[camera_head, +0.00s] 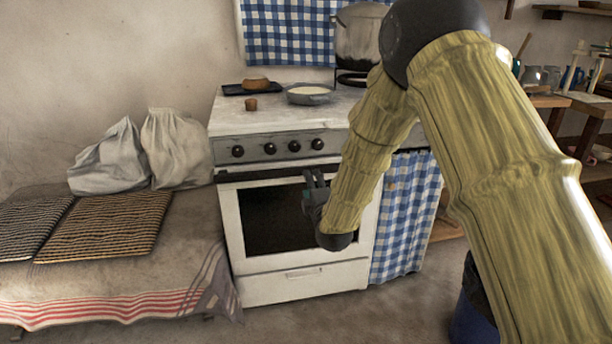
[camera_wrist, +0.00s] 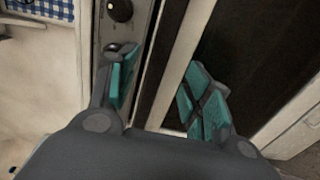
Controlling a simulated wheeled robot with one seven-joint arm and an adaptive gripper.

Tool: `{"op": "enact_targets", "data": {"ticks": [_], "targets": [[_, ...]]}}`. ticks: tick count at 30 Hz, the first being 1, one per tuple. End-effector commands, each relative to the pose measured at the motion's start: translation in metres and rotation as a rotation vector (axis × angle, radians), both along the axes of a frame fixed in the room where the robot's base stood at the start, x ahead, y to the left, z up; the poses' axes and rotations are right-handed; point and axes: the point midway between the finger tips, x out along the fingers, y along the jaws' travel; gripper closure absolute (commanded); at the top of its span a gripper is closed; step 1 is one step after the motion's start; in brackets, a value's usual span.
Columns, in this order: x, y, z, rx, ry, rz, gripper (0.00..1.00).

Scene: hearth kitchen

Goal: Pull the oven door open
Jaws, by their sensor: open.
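The white oven door (camera_head: 232,225) with its dark window is shut on the front of the stove. A dark handle bar (camera_head: 262,174) runs across its top, below the knobs. My gripper (camera_head: 313,185) is in front of the door's upper right part, close to the bar. In the wrist view my gripper (camera_wrist: 163,90) is open, one teal-padded finger on the knob-panel side and the other over the window side. The dark handle bar (camera_wrist: 164,55) runs between the fingers. Whether either finger touches it, I cannot tell.
The stove top (camera_head: 235,117) holds a pan (camera_head: 309,94), a dark tray (camera_head: 240,90) and a large pot (camera_head: 358,40). A cloth-covered bench (camera_head: 150,270) stands close on the left. A checked curtain (camera_head: 405,215) hangs on the right. Floor in front is clear.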

Motion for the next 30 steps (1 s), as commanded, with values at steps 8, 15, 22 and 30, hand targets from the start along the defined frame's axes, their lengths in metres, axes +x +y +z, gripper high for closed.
{"op": "enact_targets", "data": {"ticks": [8,15,22,30], "targets": [[0.043,0.007,-0.002,0.004,0.0,-0.002,0.5],[0.077,0.014,-0.002,0.004,0.001,-0.002,0.5],[0.093,0.017,-0.001,0.003,0.002,-0.001,0.5],[0.095,0.017,-0.001,0.002,0.002,-0.001,0.5]]}}
